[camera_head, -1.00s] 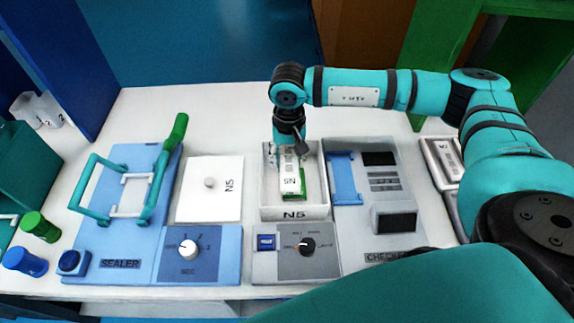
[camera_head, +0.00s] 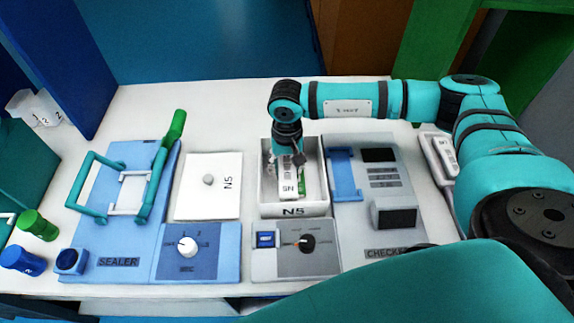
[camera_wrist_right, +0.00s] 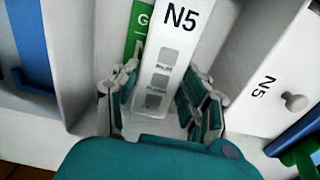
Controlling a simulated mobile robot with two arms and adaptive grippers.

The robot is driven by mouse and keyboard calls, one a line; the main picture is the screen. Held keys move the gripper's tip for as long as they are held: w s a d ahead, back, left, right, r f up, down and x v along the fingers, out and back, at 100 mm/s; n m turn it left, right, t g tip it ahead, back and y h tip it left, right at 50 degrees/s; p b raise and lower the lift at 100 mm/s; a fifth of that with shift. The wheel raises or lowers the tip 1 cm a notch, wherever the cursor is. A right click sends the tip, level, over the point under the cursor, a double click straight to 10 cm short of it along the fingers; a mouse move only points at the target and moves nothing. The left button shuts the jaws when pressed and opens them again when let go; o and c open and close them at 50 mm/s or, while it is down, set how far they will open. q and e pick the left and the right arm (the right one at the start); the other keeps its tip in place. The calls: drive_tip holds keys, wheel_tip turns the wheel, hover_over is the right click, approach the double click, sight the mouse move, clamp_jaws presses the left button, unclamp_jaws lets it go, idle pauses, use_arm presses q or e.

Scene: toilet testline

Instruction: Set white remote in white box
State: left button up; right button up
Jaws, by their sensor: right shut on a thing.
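The white remote (camera_head: 289,187), marked N5, is upside down in the head view and inside the outline of the white box (camera_head: 293,211), also marked N5. My right gripper (camera_head: 288,165) points down over the box and is shut on the remote. In the right wrist view the remote (camera_wrist_right: 165,65) runs between the two fingers of the gripper (camera_wrist_right: 162,105). A green item (camera_head: 300,183) marked with a G lies in the box, partly covered by the remote. I cannot tell whether the remote touches the box floor.
The white N5 lid (camera_head: 210,185) with a knob lies left of the box. The blue sealer (camera_head: 118,230) stands farther left. The grey checker (camera_head: 370,200) stands close on the right. A dial panel (camera_head: 295,250) sits in front. Another pale handset (camera_head: 441,158) lies far right.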

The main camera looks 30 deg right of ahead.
sight(287, 168)
drive_tip(key=o, duration=1.2)
drive_tip(key=shift+r, duration=0.1)
drive_tip(key=shift+r+p, duration=0.3)
drive_tip(key=shift+p, duration=0.2)
drive_tip(key=shift+r+p, duration=0.55)
drive_tip(key=shift+p, duration=0.1)
drive_tip(key=shift+r+b, duration=0.4)
drive_tip(key=shift+b, duration=0.25)
drive_tip(key=shift+r+b, duration=1.05)
drive_tip(key=shift+r, duration=4.25)
